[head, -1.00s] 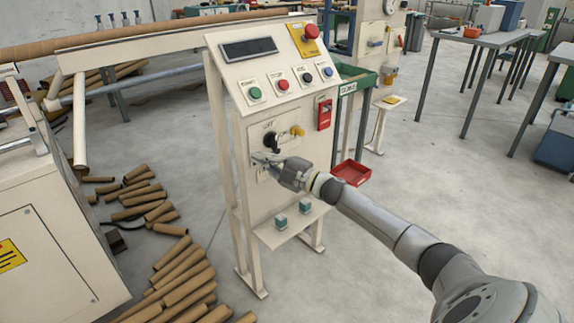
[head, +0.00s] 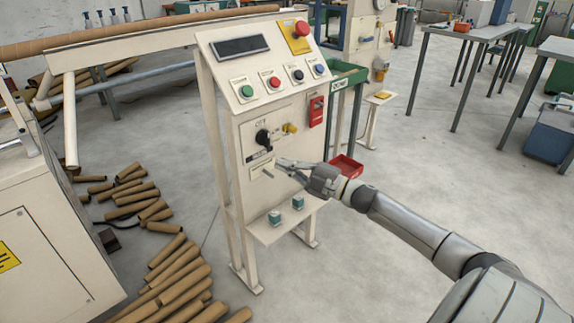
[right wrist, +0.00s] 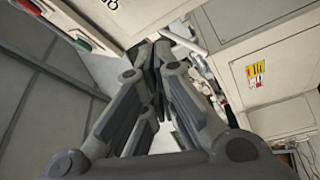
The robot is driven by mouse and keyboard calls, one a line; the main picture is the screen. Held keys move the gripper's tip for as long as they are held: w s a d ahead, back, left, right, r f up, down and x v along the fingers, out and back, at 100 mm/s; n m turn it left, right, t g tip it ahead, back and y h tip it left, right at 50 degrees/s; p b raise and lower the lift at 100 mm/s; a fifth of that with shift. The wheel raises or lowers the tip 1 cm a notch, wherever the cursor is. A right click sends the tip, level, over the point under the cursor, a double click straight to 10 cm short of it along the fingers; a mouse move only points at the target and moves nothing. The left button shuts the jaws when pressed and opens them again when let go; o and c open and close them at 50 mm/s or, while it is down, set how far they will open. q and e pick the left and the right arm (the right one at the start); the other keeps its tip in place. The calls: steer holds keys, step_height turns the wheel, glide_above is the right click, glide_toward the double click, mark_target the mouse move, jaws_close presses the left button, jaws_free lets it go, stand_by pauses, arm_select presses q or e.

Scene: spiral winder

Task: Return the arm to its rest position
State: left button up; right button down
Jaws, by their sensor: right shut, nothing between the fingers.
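My right gripper (head: 285,164) is in front of the control panel (head: 232,140) in the head view, beside the panel's lower front and below the black rotary knob (head: 263,138). Its fingers are together with nothing between them, and they also show closed in the right wrist view (right wrist: 155,75). My right arm reaches in from the lower right. A small slotted plate (head: 262,168) lies just left of the fingertips; I cannot tell whether they touch it. My left gripper is not in view.
The panel carries several push buttons, a red emergency button (head: 301,28) and a red lockout box (head: 316,111). A small shelf (head: 268,232) juts out below my gripper. Cardboard tubes (head: 180,280) lie on the floor at left. Open floor (head: 400,160) spreads to the right.

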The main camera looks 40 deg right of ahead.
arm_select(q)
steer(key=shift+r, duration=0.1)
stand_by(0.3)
